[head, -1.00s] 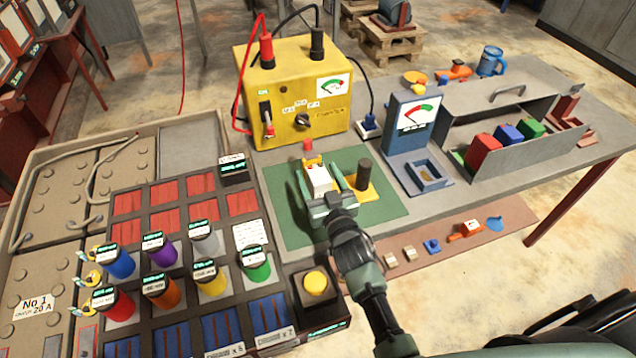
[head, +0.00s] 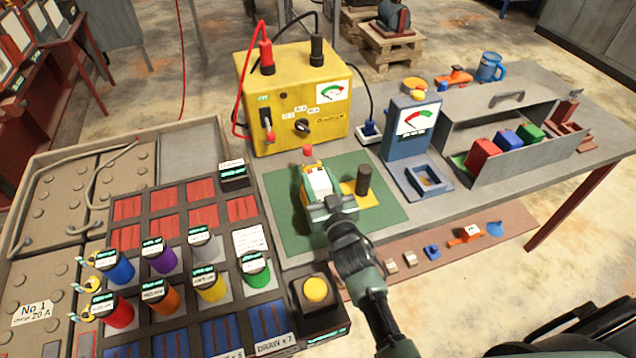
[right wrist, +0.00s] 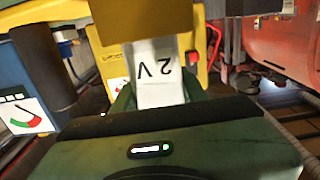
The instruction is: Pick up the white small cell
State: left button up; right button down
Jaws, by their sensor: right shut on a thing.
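The white small cell (head: 319,181) is on the green mat (head: 285,225), in front of the yellow meter box. In the right wrist view the white cell (right wrist: 160,72) shows a "2 V" label, upside down, between my fingers. My right gripper (head: 321,192) is shut on the cell from the near side, with a finger along each side. A yellow plate with a dark post (head: 364,178) is just right of the cell. A red knob (head: 308,153) stands just behind the cell. My left gripper is not in view.
The yellow meter box (head: 300,95) with red and black leads stands behind the mat. A blue gauge stand (head: 412,135) is to the right. A tray of coloured cylinders (head: 180,270) is at left. A yellow button (head: 315,290) is near the front edge.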

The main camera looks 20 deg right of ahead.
notch_tip(320, 180, up, 20)
jog(key=s+d+f, duration=0.1)
jog(key=s+f, duration=0.2)
jog(key=s, duration=0.4)
jog(key=s+d+f, duration=0.1)
jog(key=s+f, duration=0.2)
jog(key=s, duration=0.5)
jog(key=w+a+r, duration=0.1)
jog(key=w+r, duration=0.2)
jog(key=w, duration=0.4)
jog(key=w+a+r, duration=0.1)
jog(key=w+r, duration=0.2)
jog(key=w, duration=0.5)
jog(key=shift+f, duration=0.2)
notch_tip(320, 180, down, 19)
jog(key=shift+f, duration=0.15)
jog(key=shift+f, duration=0.1)
jog(key=shift+f, duration=0.15)
jog(key=c, duration=0.8)
grip_release()
